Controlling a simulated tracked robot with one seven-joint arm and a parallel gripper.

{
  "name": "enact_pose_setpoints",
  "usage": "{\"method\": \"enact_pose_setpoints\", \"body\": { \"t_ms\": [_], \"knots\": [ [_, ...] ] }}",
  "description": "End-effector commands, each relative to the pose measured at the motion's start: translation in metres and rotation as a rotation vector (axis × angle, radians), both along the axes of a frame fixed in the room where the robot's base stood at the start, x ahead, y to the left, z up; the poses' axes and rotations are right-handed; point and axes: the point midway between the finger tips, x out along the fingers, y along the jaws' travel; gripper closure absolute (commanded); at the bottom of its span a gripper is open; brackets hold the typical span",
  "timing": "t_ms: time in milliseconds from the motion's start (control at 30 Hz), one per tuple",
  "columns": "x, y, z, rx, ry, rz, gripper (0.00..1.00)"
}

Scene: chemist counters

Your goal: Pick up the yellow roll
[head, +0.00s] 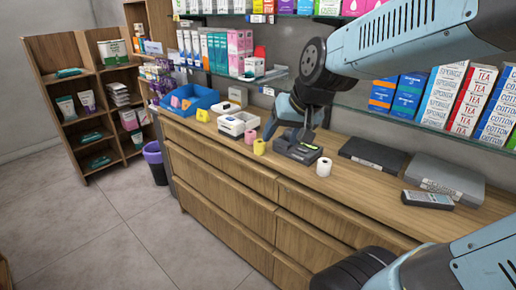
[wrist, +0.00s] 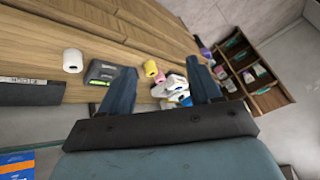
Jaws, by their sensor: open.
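The yellow roll (head: 259,147) stands on the wooden counter, near its front edge. A pink roll (head: 249,137) is close beside it, and a white roll (head: 323,167) stands further right. My gripper (head: 290,124) is open and empty, behind and to the right of the yellow roll in the head view, near the black device. In the wrist view the yellow roll (wrist: 150,67) shows between the two fingers of my gripper (wrist: 160,66), beyond their tips, with the pink roll (wrist: 159,78) next to it. The gap to the roll is hard to judge.
A black device (head: 298,146) with a lit green screen sits right of the yellow roll. A white box (head: 238,123) and a blue bin (head: 190,98) stand to the left. A glass shelf (head: 400,125) with boxes overhangs the counter's back. A grey handset (head: 427,199) lies right.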

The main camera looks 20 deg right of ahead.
Motion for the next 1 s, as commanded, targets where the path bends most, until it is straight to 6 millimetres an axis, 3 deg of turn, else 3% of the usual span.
{"method": "enact_pose_setpoints", "body": {
  "t_ms": [200, 500, 1000],
  "knots": [
    [0.051, 0.020, -0.036, 0.088, 0.011, -0.073, 0.37],
    [0.108, 0.038, -0.093, 0.134, 0.008, -0.216, 0.37],
    [0.171, 0.043, -0.195, 0.014, -0.094, -0.469, 0.37]
  ]
}}
